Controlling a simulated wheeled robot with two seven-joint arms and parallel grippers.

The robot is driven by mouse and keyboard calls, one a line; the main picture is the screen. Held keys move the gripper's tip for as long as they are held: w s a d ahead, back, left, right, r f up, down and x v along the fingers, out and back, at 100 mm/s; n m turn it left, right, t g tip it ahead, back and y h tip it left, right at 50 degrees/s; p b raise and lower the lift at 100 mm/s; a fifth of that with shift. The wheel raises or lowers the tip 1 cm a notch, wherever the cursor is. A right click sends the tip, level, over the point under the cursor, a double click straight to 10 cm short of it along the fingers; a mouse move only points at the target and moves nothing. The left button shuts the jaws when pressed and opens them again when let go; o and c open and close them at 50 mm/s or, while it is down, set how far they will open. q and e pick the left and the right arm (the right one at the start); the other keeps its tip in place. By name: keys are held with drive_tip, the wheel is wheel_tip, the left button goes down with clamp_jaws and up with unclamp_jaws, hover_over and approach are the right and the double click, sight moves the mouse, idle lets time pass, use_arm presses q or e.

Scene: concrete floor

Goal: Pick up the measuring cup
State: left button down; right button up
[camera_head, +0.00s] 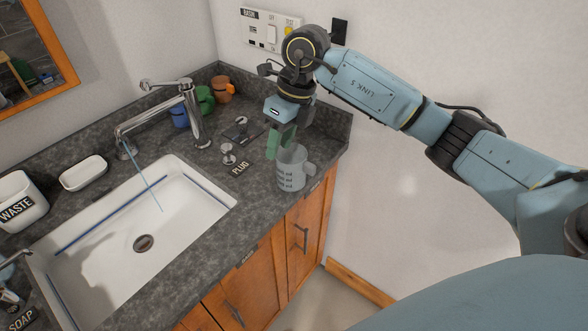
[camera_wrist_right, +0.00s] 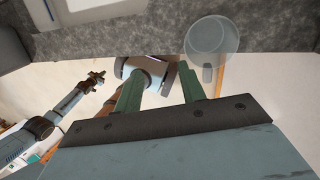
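The measuring cup (camera_head: 290,172) is a clear, grey-tinted cup with dark markings and a handle on its right side. It stands upright on the counter near the front edge. My right gripper (camera_head: 277,146) is just behind and above it, to the left of its rim, green fingers pointing down. In the right wrist view the fingers (camera_wrist_right: 160,80) are apart with nothing held between them. The cup (camera_wrist_right: 212,40) shows there beyond the right finger, outside the gap. A blurred arm end (camera_wrist_right: 95,80) at the left there is possibly my left gripper; its fingers are unclear.
The white sink (camera_head: 190,205) has water running from the tap (camera_head: 193,115). A plug (camera_head: 228,153), a PLUG label and coloured mugs (camera_head: 204,99) are behind. The wall is close on the right. A soap dish (camera_head: 84,173) and waste bin (camera_head: 20,200) stand left.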

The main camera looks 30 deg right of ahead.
sight(306, 162)
drive_tip(key=d+r+m+h, duration=0.1)
drive_tip(key=d+r+h, duration=0.15)
drive_tip(key=d, duration=0.35)
drive_tip(key=shift+h, duration=0.35)
drive_tip(key=f, duration=0.7)
drive_tip(key=shift+d+f, duration=0.25)
drive_tip(key=shift+f, duration=0.1)
drive_tip(key=shift+f+p, duration=0.5)
drive_tip(key=shift+f, duration=2.55)
drive_tip(key=shift+c, duration=0.4)
clamp_jaws()
